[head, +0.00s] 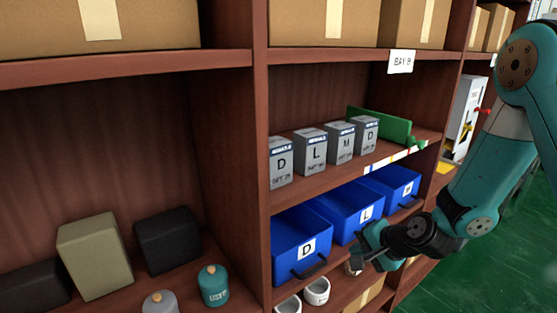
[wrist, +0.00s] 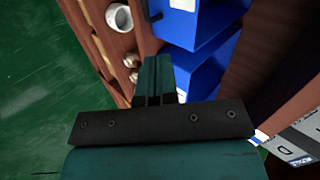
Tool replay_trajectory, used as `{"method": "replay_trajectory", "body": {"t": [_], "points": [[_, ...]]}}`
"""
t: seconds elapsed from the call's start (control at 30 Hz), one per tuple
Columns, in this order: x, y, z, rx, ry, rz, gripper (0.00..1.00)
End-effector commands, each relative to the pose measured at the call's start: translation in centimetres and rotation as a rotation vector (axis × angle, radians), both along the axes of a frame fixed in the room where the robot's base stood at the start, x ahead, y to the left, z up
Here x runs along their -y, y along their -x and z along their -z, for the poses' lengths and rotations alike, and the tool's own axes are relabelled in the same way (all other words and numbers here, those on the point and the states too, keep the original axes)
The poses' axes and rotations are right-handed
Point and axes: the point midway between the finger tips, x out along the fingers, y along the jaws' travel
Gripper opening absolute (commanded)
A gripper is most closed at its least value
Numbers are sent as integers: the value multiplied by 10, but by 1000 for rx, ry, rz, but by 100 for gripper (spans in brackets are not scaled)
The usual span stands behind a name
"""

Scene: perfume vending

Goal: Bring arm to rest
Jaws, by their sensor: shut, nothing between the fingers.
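My teal arm comes in from the right in the head view. My gripper (head: 368,259) is in front of the blue drawers and points left toward the shelf. In the wrist view my gripper (wrist: 153,62) shows its two dark teal fingers together, with nothing between them. The fingers appear just in front of a blue drawer (wrist: 201,75); I cannot tell whether they touch it.
Blue drawers (head: 299,229) with letter labels and dark handles sit under grey boxes (head: 312,151). White mugs (head: 317,290) stand on the shelf below. The green floor (head: 480,255) is open at the right.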

Motion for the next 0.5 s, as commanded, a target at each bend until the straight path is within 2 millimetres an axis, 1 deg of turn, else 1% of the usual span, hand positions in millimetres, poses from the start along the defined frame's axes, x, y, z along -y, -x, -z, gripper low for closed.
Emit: {"method": "replay_trajectory", "body": {"t": [0.03,0.07,0.1,0.17,0.2,0.27,0.3,0.37,0.4,0.5], "points": [[-14,6,-20,14,29,-85,0],[-22,12,-31,18,50,-145,0],[-35,22,-47,24,83,-236,0],[-53,43,-71,35,138,-384,0],[-63,59,-87,40,177,-485,0],[-76,85,-108,51,237,-633,0],[-83,103,-121,59,275,-729,0],[-90,132,-139,71,333,-871,0],[-93,151,-149,77,371,-961,0],[-94,195,-169,91,452,-1154,0]]}}
